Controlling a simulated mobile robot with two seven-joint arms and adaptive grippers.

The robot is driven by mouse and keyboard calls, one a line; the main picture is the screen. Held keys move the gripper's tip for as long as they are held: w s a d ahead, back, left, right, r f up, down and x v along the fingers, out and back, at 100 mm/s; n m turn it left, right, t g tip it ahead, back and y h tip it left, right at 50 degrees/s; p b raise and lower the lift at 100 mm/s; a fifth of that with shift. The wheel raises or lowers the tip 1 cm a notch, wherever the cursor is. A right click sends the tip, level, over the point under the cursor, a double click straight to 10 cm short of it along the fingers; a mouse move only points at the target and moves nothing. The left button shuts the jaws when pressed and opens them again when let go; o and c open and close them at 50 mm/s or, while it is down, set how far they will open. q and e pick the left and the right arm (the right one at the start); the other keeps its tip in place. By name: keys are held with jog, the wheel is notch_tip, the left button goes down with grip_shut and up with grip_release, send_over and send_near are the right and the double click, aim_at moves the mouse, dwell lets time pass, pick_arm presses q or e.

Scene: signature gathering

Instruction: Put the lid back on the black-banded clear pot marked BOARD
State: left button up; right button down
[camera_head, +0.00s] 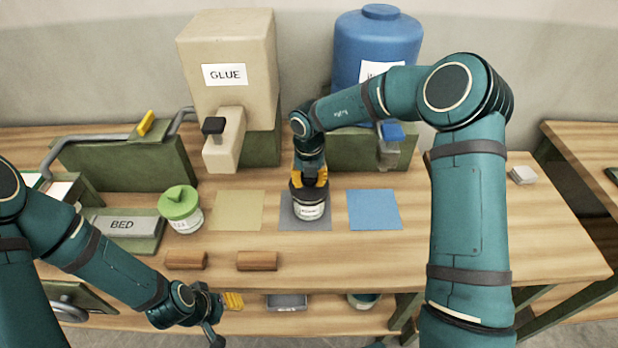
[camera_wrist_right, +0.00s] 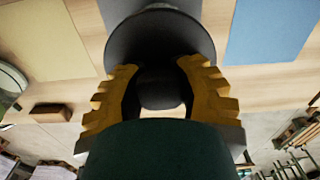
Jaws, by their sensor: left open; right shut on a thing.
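The clear pot (camera_head: 308,212) with a white label stands upright on the grey mat (camera_head: 290,224); its lettering is too small to read surely. A dark round lid (camera_head: 297,194) is at the pot's mouth; I cannot tell whether it is fully seated or slightly above. My right gripper (camera_head: 310,178) points down over the pot and is shut on the lid's knob. In the right wrist view the yellow fingers (camera_wrist_right: 160,95) are on both sides of the knob, and the dark lid (camera_wrist_right: 160,45) hides the pot. My left gripper (camera_head: 226,316) is open and empty, low at the table's front edge.
A green-lidded pot (camera_head: 180,210) stands left, by the BED tray (camera_head: 122,226). The tan mat (camera_head: 237,211) and blue mat (camera_head: 374,210) are bare. Two wooden blocks (camera_head: 186,260) (camera_head: 257,261) lie in front. The GLUE dispenser (camera_head: 225,75) and blue tank (camera_head: 375,45) stand behind.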

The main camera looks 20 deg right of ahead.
jog(key=p, duration=0.4)
jog(key=shift+f, duration=0.15)
dwell(3.4)
grip_release()
dwell(0.6)
jog(key=shift+r+p, duration=0.9)
jog(key=shift+r, duration=2.6)
